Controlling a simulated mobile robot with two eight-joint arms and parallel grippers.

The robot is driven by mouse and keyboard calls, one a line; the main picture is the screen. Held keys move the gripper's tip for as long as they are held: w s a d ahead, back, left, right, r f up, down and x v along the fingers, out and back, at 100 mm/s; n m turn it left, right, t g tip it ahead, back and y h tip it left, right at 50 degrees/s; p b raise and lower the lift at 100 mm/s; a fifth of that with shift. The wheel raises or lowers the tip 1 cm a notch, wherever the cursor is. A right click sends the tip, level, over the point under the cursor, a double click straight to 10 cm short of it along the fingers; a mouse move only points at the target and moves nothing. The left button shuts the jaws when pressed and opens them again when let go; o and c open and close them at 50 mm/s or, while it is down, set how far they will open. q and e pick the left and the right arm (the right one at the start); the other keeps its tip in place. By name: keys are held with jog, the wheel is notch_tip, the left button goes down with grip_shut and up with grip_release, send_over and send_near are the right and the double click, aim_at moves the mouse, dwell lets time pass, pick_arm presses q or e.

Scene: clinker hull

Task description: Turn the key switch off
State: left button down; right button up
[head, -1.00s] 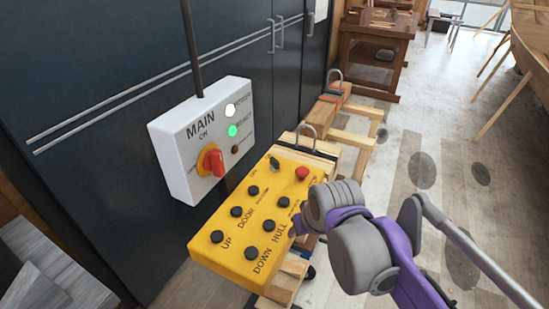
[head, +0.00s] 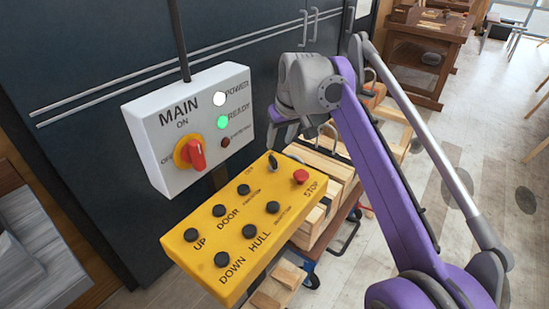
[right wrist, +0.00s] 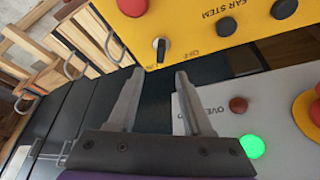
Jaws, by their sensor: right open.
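The key switch (head: 273,162) is a small dark knob at the far end of the yellow control box (head: 250,243), near the red stop button (head: 300,177). My right gripper (head: 282,130) is above that end of the box. In the right wrist view, its two grey fingers (right wrist: 160,72) are spread and empty. The key switch (right wrist: 160,46) shows just beyond the fingertips, in line with the gap between them, apart from both. Its small label is hard to read. My left gripper is out of view.
The white MAIN box (head: 165,174) stands close behind the yellow box, with a red rotary switch (head: 194,153), a lit green lamp (head: 222,122) and a lit white lamp (head: 219,99). Wooden frames (head: 325,158) lie beyond. Dark cabinet doors (head: 80,60) rise behind.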

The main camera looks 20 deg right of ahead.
aim_at(273, 159)
jog(key=b+x, duration=0.1)
jog(key=x, duration=0.9)
jog(key=shift+a, duration=0.1)
grip_shut()
